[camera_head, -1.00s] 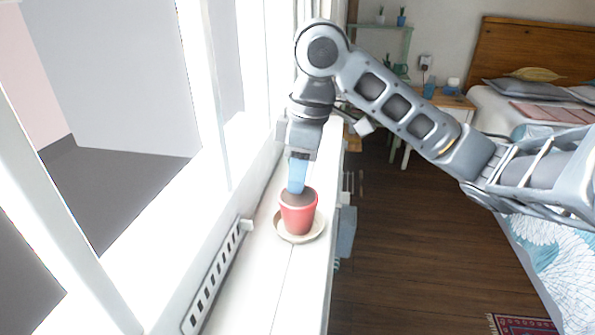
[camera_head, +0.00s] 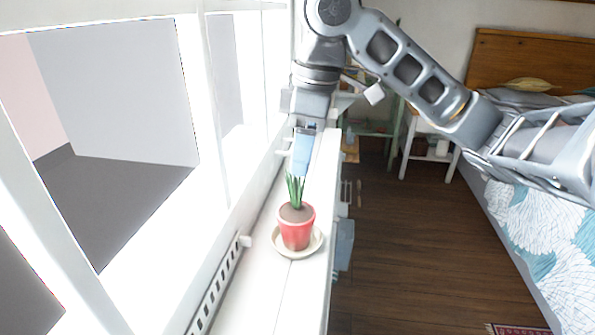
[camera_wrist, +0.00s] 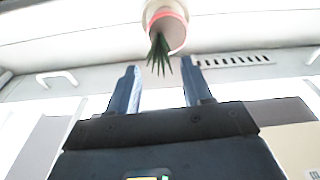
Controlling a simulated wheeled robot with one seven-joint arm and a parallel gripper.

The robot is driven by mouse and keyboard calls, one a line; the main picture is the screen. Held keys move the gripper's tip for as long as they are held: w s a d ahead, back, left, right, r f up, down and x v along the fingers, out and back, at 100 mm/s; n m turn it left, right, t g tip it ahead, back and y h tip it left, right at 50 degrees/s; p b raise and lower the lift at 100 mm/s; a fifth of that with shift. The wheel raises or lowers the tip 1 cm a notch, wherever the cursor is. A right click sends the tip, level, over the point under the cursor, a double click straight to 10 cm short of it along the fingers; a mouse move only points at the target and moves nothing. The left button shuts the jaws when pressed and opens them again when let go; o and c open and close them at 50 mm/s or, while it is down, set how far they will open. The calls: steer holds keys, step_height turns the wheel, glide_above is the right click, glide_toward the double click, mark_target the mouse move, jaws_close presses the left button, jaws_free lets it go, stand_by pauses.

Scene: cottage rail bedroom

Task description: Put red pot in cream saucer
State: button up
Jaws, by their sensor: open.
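The red pot (camera_head: 296,232) with a green spiky plant stands upright in the cream saucer (camera_head: 283,248) on the white window sill. My gripper (camera_head: 301,160) is behind and above the pot in the head view, apart from it. In the wrist view the gripper's two blue fingers (camera_wrist: 158,88) are spread with nothing between them. The red pot (camera_wrist: 168,22) shows beyond the fingertips, its plant pointing toward them. The cream saucer (camera_wrist: 152,8) is partly cut off at the top edge there.
A slotted vent (camera_head: 215,295) and a small handle lie along the sill's window side. The sill is narrow, with the window at left and a drop to the wooden floor (camera_head: 400,240) at right. The bed (camera_head: 545,225) stands at the far right.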

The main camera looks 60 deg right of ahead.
steer(key=shift+s+d+r, duration=0.1)
steer(key=shift+s+r, duration=0.05)
steer(key=shift+r, duration=0.95)
steer(key=shift+s+d+r, duration=0.1)
steer(key=shift+s+r, duration=0.05)
steer(key=shift+r, duration=0.95)
